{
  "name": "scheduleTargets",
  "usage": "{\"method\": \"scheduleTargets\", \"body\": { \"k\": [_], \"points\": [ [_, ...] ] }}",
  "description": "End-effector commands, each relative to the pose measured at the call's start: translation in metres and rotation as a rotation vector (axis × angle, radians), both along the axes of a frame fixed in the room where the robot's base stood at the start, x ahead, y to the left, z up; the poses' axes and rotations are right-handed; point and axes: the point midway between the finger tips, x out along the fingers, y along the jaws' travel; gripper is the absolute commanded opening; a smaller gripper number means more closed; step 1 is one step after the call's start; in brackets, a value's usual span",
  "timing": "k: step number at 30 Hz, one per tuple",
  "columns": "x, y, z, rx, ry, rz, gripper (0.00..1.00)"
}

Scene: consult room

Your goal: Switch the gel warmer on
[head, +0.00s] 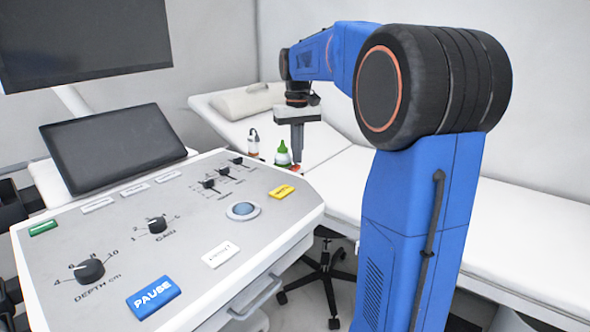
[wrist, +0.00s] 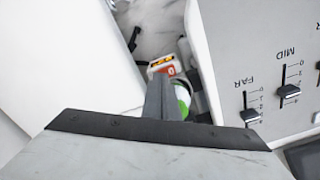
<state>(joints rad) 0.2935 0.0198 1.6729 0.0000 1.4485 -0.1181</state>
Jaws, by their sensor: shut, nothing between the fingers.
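The gel warmer (wrist: 155,68) shows in the wrist view as a small white unit with an orange strip and a red patch bearing a white mark, just beyond my fingertips. A green-topped bottle (head: 283,154) stands at it in the head view, and its green part shows beside my fingers in the wrist view (wrist: 184,108). A small red spot (head: 296,168) shows below my fingers in the head view. My gripper (head: 297,158) is shut and empty, pointing down at the warmer; it also shows in the wrist view (wrist: 160,80). I cannot tell whether it touches the switch. My fingers hide part of the warmer.
The ultrasound console (head: 215,232) with knobs, sliders and buttons fills the left front. A second bottle (head: 253,142) stands left of the green-topped one. The white couch (head: 400,193) with a pillow (head: 245,102) lies behind. A wheeled stool (head: 325,275) is below.

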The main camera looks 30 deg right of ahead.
Motion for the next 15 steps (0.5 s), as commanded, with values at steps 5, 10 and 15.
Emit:
{"method": "scheduleTargets", "body": {
  "k": [5,10,15],
  "points": [
    [0.0000,0.0000,-0.0024,0.000,0.000,0.000,0.00],
    [0.0000,0.0000,-0.0045,0.000,0.000,0.000,0.00],
    [0.0000,0.0000,-0.0066,0.000,0.001,0.000,0.00]
  ]
}}
